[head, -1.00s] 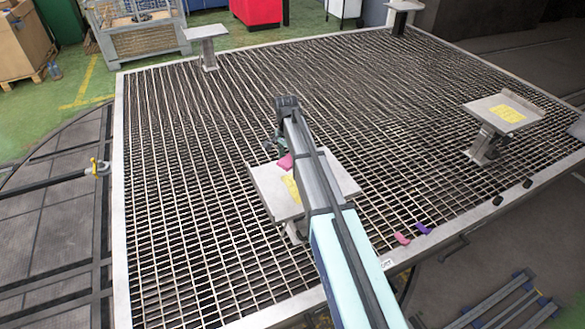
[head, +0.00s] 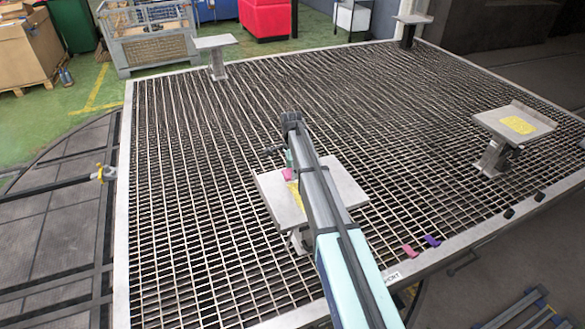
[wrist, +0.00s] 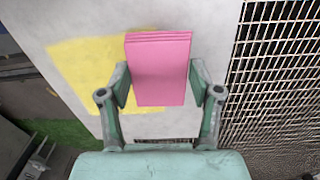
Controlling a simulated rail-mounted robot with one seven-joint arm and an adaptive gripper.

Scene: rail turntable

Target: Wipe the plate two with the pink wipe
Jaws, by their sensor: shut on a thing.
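The pink wipe (wrist: 160,70) is a flat pink block between the fingers of my gripper (wrist: 159,85) in the wrist view. My gripper is shut on the wipe. In the wrist view the wipe overlaps the yellow patch (wrist: 75,70) on the grey plate; I cannot tell whether it touches. My arm covers part of this plate in the head view. Another plate with a yellow patch (head: 517,124) stands at the right. No numbers are readable on the plates.
A coral-pink piece (head: 409,249) and a purple piece (head: 432,241) lie near the grating's front right edge. Plain raised plates stand at the back left (head: 213,42) and back right (head: 412,19). Open grating (head: 380,100) lies between the plates.

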